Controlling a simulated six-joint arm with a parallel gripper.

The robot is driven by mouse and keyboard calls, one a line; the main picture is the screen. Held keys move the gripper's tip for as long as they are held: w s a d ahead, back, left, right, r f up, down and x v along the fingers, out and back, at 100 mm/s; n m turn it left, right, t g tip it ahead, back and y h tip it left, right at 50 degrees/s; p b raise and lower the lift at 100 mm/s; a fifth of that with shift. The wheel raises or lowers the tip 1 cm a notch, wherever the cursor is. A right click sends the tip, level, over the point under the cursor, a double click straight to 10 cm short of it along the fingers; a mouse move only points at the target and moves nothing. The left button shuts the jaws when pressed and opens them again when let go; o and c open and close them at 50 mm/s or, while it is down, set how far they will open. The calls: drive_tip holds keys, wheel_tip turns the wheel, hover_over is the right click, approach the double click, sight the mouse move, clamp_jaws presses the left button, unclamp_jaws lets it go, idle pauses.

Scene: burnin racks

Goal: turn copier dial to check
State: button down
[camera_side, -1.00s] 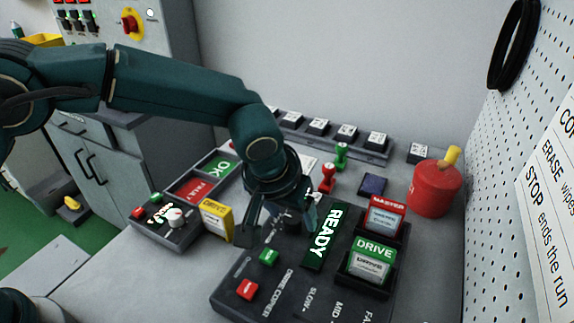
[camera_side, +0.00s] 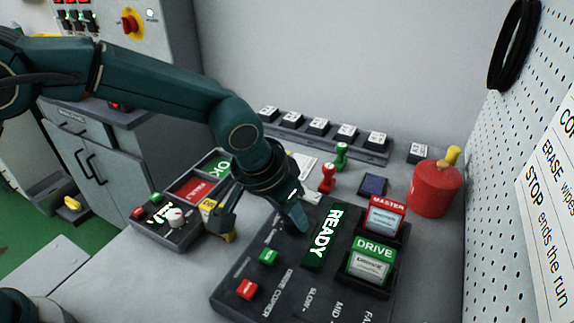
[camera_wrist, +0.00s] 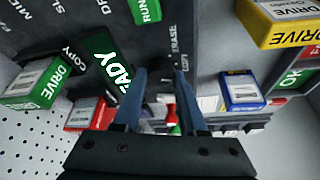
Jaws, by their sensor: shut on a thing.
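The copier dial (camera_wrist: 159,80) is a dark knob on the dark copier panel (camera_side: 232,296). In the wrist view it sits between the two fingertips of my gripper (camera_wrist: 159,76), which is shut on it. In the side view my gripper (camera_side: 262,217) reaches down to the panel's far left part, and its fingers and wrist hide the dial. Printed words, including ERASE, stand beside the dial in the wrist view; where its pointer aims cannot be read. The lit READY display (camera_side: 325,236) is right of the gripper in the side view.
Green (camera_side: 269,257) and red (camera_side: 247,289) buttons lie at the panel's near left. MASTER (camera_side: 385,217) and DRIVE (camera_side: 370,262) holders stand right of the display. Red and green stamps and a red can (camera_side: 434,188) stand behind.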

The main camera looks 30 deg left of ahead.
sight(277, 230)
drive_tip(key=m+h, duration=0.1)
drive_tip(key=m, duration=0.1)
drive_tip(key=m+g, duration=0.1)
drive_tip(key=m, duration=0.2)
drive_tip(key=shift+w+a+h, duration=0.1)
drive_tip(key=shift+a+h, duration=0.05)
drive_tip(key=shift+h, duration=0.25)
drive_tip(key=shift+m, duration=0.4)
drive_tip(key=shift+c, duration=2.3)
unclamp_jaws()
drive_tip(key=shift+v, duration=2.6)
